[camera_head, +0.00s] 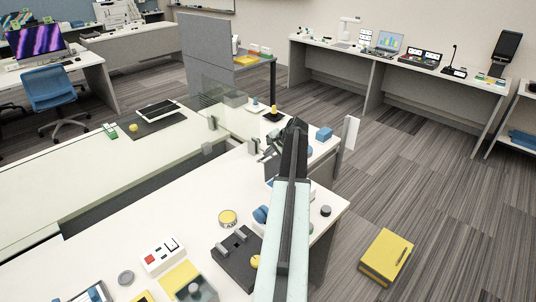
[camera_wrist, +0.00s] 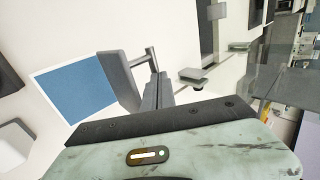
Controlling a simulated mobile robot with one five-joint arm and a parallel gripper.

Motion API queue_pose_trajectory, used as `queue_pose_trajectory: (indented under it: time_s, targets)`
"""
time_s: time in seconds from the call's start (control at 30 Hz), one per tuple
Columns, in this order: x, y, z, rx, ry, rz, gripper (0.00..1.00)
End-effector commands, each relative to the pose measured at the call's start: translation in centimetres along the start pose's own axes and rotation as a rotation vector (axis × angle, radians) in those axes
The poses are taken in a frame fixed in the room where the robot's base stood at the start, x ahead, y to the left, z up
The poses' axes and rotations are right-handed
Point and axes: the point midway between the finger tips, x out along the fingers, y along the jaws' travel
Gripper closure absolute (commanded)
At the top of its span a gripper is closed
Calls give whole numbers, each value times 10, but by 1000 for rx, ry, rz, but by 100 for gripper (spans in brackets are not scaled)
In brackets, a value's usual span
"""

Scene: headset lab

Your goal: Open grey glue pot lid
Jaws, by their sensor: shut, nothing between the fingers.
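My gripper (camera_wrist: 160,88) shows in the wrist view with its dark grey fingers together and nothing between them. A tilted grey plate (camera_wrist: 118,82) with a short bar handle (camera_wrist: 143,58) stands just left of the fingers. It may be the grey glue pot's lid, but I cannot tell for certain. I cannot tell whether the fingers touch it. In the head view my arm reaches over the white bench, and small grey parts (camera_head: 253,146) show near its far end. The arm hides part of that area.
A blue panel (camera_wrist: 78,95) lies left of the fingers. A small grey slab (camera_wrist: 193,75) is to their right. On the bench are a yellow-topped tin (camera_head: 228,217), a red-and-white switch box (camera_head: 162,256) and a dark fixture (camera_head: 237,258). A clear screen (camera_head: 222,100) stands beyond.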

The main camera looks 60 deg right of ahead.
Motion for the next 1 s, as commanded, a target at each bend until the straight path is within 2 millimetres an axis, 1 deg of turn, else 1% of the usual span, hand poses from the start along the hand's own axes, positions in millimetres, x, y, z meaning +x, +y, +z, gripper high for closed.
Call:
queue_pose_trajectory:
  time_s: [0.03,0.17,0.23,0.4,0.5,0.6,0.7,1.0]
  targets:
    - [-8,-4,0,0,0,0,100]
    - [-27,-12,3,-1,-1,0,100]
    - [-41,-17,4,-1,-2,0,100]
    - [-88,-22,2,2,2,-1,100]
    - [-111,-25,2,2,1,0,100]
    - [-127,-25,2,0,0,0,100]
    - [-132,-25,3,-1,-1,0,100]
    - [-129,-24,4,-4,-3,0,100]
